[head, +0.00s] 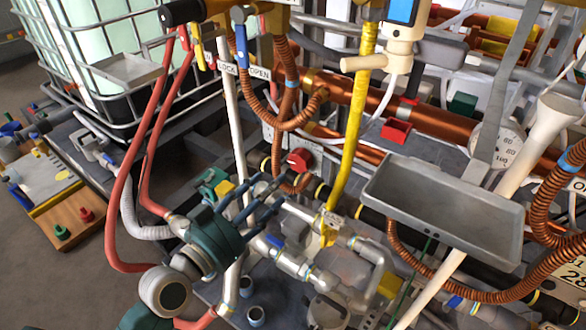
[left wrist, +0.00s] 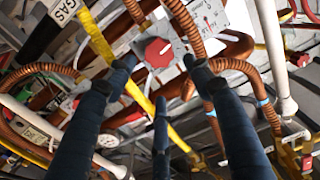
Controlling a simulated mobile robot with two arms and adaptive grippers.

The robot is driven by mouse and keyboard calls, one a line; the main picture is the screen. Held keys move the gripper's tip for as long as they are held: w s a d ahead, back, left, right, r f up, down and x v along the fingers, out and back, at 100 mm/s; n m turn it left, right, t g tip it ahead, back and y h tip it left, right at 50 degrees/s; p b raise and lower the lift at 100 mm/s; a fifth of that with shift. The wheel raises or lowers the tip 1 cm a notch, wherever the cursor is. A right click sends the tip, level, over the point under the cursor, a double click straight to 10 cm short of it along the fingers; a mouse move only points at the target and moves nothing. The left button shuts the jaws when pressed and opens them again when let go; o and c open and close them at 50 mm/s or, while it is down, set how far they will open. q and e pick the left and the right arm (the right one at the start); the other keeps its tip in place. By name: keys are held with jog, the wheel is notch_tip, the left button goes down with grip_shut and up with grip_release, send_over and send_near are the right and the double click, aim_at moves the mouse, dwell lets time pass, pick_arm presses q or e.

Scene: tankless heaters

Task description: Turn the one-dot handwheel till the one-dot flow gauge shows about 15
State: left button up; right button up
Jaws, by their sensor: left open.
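In the left wrist view a red handwheel (left wrist: 158,52) on a grey plate shows between the fingertips. A white gauge face (left wrist: 210,17) with red marks is just right of it; its reading is too small to tell. I cannot make out any dots on the wheel or gauge. My left gripper (head: 272,196) has its dark blue fingers spread and empty, below and left of the wheel in the head view. It also shows in the left wrist view (left wrist: 159,74). My right gripper is not in view.
A yellow pipe (head: 352,130) and a white pole (head: 234,125) stand near the gripper. A grey tray (head: 445,205) is at right. Another round gauge (head: 492,146) is behind it. Copper hoses (head: 289,85) and a caged tank (head: 75,45) crowd the space.

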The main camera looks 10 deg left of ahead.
aim_at(297, 163)
pick_arm(q)
jog(key=x, duration=0.8)
jog(key=shift+w+d, duration=0.2)
jog(key=shift+w, duration=0.15)
jog(key=shift+w+d, duration=0.2)
jog(key=shift+w, duration=0.3)
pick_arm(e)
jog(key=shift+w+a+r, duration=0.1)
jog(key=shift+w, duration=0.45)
pick_arm(q)
jog(key=c, duration=0.9)
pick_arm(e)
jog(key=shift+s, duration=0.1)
